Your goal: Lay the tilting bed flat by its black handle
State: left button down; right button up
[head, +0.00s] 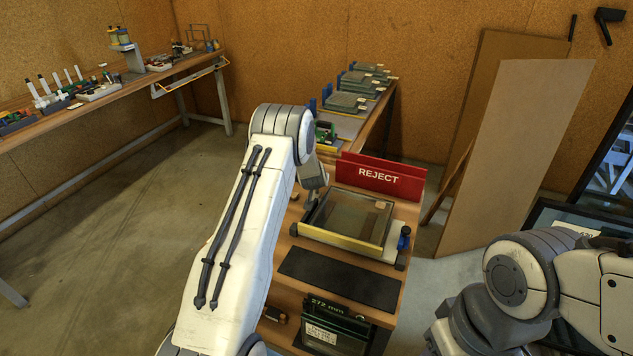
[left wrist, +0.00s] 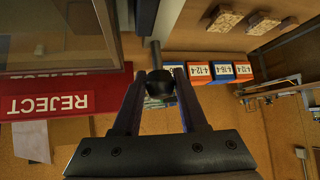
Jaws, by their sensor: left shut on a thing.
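The tilting bed (head: 340,241) is a glass-topped frame with a yellow front edge, on a pale base on the wooden bench in the head view. It lies low, close to its base; I cannot tell whether it is fully flat. Its glass also shows at the upper left of the left wrist view (left wrist: 60,28). My left gripper (left wrist: 160,80) is shut on the black handle (left wrist: 160,90), a dark knob on a grey rod, with a finger on either side. In the head view, my left arm reaches the bed's left side and the handle is hidden there. My right gripper is out of frame.
A red REJECT board (head: 380,177) stands behind the bed. A black mat (head: 340,278) lies in front of it, and a blue knob (head: 404,240) sits at its right. A brown panel (head: 510,160) leans to the right. My right arm is at lower right.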

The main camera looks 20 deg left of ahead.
pick_arm(q)
jog(key=shift+f, duration=0.15)
jog(key=c, duration=0.8)
grip_release()
jog(key=o, duration=0.3)
jog(key=shift+w+f, duration=0.1)
jog(key=shift+f, duration=0.05)
jog(key=shift+o, duration=0.2)
jog(key=b+v, duration=0.1)
jog(key=v, duration=0.9)
jog(key=shift+d+r+b, duration=0.15)
jog(key=shift+r+b, duration=0.2)
